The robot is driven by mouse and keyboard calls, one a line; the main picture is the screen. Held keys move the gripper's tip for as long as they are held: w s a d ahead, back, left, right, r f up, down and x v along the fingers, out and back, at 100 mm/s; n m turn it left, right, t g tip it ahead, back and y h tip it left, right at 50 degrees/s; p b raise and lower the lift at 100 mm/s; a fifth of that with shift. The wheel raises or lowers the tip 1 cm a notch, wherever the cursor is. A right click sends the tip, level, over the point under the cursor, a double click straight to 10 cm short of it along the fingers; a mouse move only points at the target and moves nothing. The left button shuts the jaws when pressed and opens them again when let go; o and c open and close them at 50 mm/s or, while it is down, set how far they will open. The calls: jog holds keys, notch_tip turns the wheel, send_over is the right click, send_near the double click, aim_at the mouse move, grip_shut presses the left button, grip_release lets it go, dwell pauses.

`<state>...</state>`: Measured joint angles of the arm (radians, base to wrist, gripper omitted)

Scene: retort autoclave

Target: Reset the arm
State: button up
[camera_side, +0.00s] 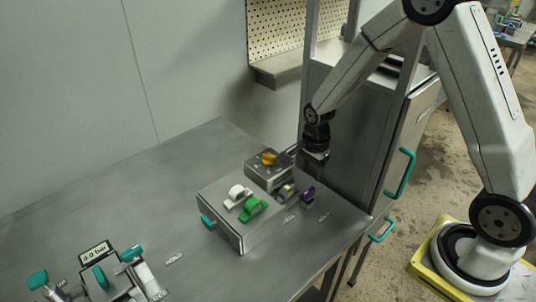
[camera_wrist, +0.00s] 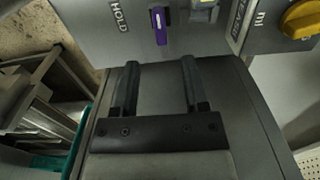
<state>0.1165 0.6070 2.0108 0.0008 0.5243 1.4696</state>
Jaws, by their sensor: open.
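My arm reaches from the right, and my gripper (camera_side: 294,150) is beside the panel block at the back of the steel bench. In the wrist view my gripper (camera_wrist: 158,75) is open, with its two dark fingers apart and nothing between them. The purple lever (camera_wrist: 159,26) is just beyond the fingertips, and I see no contact. The purple lever (camera_side: 308,193) also shows in the side view, right of a green handle (camera_side: 253,208) and a white handle (camera_side: 237,195). A yellow knob (camera_side: 269,158) sits on a raised grey box (camera_side: 268,172).
A gauge reading 0.0 bar (camera_side: 96,252) and teal-handled valves (camera_side: 132,254) stand at the front left of the bench (camera_side: 150,190). A steel cabinet with a teal handle (camera_side: 403,174) is on the right. The bench's left middle is clear.

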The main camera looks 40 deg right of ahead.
dwell(0.3)
jog(key=s+a+r+n+t, duration=0.2)
jog(key=s+r+n, duration=0.7)
jog(key=n, duration=0.9)
jog(key=shift+s+a+t, duration=0.3)
jog(key=shift+s+a, duration=1)
jog(key=shift+s, duration=0.05)
